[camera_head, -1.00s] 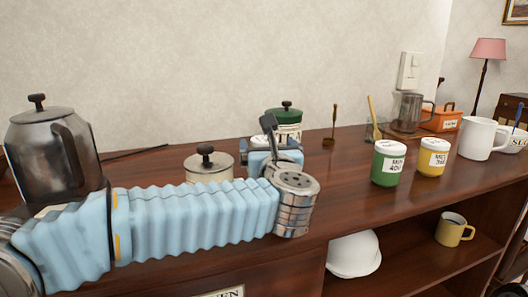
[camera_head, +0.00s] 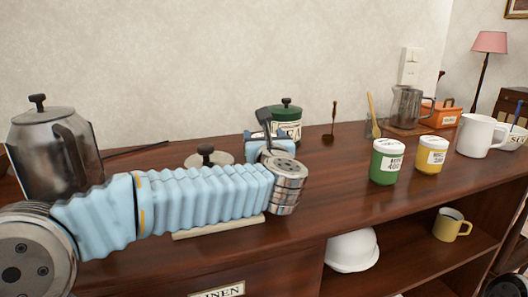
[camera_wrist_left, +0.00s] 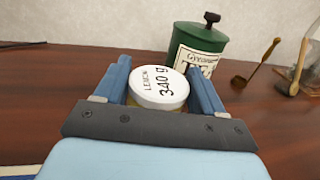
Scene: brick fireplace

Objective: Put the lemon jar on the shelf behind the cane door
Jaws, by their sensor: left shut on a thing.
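My left gripper (camera_head: 262,143) reaches over the wooden counter from the left. In the left wrist view the gripper (camera_wrist_left: 160,82) is shut on the lemon jar (camera_wrist_left: 158,90). The jar has a white lid marked LEMON 340 g, with a little yellow body below it. In the head view the jar is hidden behind the gripper and wrist. I cannot tell whether its base touches the counter. No cane door can be made out. An open shelf (camera_head: 400,266) shows under the counter at the right. My right gripper is in neither view.
A green canister (camera_head: 286,122) stands just beyond the gripper. A metal kettle (camera_head: 45,150) and a lidded pot (camera_head: 207,158) are near my arm. Green (camera_head: 386,165) and yellow (camera_head: 430,156) jars stand right.

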